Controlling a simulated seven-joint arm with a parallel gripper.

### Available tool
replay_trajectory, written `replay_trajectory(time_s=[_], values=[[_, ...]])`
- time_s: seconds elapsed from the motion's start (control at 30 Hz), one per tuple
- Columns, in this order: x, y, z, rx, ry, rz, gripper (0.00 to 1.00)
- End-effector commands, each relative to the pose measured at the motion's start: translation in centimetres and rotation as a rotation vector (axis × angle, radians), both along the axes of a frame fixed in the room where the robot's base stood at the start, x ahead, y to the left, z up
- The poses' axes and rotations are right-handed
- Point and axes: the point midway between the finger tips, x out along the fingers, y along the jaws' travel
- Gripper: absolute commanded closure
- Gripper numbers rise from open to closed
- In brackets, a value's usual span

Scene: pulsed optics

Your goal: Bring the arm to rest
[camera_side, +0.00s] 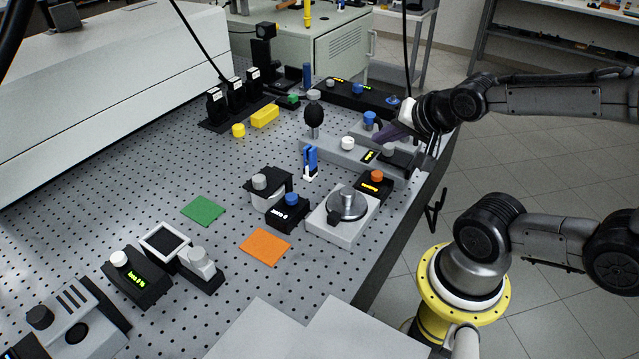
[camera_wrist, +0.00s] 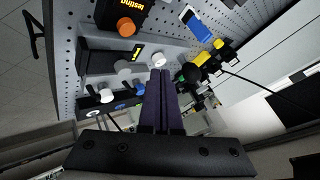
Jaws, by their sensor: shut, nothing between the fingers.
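My gripper (camera_side: 380,134) is at the right edge of the perforated table in the side view, above the grey rail unit with knobs. Its dark purple fingers point left. In the wrist view the two fingers (camera_wrist: 160,75) lie together, shut with nothing between them. My arm reaches in from the right. Whether the fingers touch anything below cannot be told.
The optical table (camera_side: 170,215) holds an orange-knobbed box (camera_side: 374,186), a round-topped device (camera_side: 345,207), a blue-knobbed box (camera_side: 290,212), a green pad (camera_side: 203,210) and an orange pad (camera_side: 265,247). A yellow block (camera_side: 265,116) lies farther back. Bare table shows at the left middle.

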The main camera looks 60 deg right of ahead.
Motion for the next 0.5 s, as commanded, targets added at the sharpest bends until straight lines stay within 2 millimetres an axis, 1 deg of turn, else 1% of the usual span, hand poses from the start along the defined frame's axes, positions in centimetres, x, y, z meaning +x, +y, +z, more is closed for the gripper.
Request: replay_trajectory(time_s=[0.1,0.17,0.23,0.33,0.4,0.5], values=[[0.9,1.8,1.8,-0.003,-0.023,0.075,1.0],[0.9,3.0,2.8,-0.013,-0.016,0.134,1.0],[0.5,4.5,3.8,-0.049,0.021,0.237,1.0],[-0.7,6.6,4.7,-0.13,0.099,0.422,1.0],[-2.0,7.8,5.0,-0.197,0.165,0.568,1.0],[-3.9,8.9,5.0,-0.287,0.253,0.757,1.0]])
